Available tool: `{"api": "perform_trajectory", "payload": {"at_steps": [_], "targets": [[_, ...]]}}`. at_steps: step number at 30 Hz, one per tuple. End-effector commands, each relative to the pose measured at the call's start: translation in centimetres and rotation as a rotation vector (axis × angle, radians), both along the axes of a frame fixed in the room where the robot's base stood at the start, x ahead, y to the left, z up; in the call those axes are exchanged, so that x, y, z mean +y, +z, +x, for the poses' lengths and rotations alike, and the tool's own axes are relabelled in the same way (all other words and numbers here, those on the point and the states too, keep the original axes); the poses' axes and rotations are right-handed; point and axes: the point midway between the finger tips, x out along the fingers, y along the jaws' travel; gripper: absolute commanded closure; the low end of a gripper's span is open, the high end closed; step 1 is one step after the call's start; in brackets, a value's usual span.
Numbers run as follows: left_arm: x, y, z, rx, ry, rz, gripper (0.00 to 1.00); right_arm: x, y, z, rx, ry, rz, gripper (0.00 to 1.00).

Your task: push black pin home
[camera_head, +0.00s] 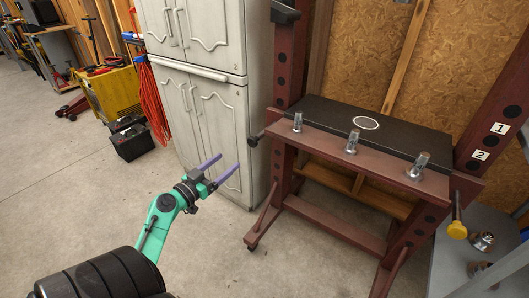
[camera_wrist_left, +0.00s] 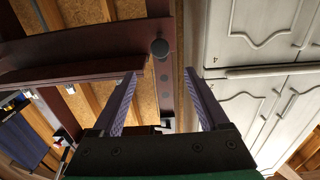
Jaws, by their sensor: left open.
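The black pin (camera_head: 253,142) sticks out to the left from the left post of the dark red press frame (camera_head: 283,165). Its round black head stands apart from the post. In the left wrist view the black pin (camera_wrist_left: 159,48) shows as a round head just beyond and between the fingertips. My left gripper (camera_head: 229,160) is open, with two purple fingers and nothing between them. In the head view it is left of the pin and a little lower, not touching it. How deep the pin sits in its hole is hidden. My right gripper is not in view.
A yellow-headed pin (camera_head: 457,230) sits at the frame's right post. Several metal parts stand on the frame's front beam beside a black plate (camera_head: 385,133). A white cabinet (camera_head: 205,100) stands close behind my left gripper. The floor in front is clear.

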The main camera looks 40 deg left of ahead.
Motion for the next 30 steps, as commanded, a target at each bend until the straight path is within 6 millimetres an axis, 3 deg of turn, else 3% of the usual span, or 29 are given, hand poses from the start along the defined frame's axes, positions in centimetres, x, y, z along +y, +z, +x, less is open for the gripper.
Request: {"api": "perform_trajectory", "payload": {"at_steps": [4, 15, 20, 27, 28, 30], "targets": [[0.0, 0.8, 2.8, -0.002, -0.001, -0.002, 0.22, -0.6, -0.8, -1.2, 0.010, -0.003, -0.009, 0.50], [0.3, 0.4, 12.2, 0.001, 0.002, -0.006, 0.22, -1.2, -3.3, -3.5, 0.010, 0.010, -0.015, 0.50], [0.3, 0.3, 13.9, 0.002, 0.002, -0.004, 0.22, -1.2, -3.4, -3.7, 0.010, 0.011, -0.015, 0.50], [0.3, 0.1, 14.1, 0.004, 0.001, -0.004, 0.22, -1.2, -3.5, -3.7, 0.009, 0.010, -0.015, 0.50], [0.3, 0.1, 14.1, 0.004, 0.002, -0.004, 0.30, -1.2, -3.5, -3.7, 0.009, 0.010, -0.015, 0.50], [0.3, 0.1, 14.1, 0.004, 0.002, -0.004, 0.57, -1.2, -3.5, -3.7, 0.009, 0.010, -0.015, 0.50]]}}
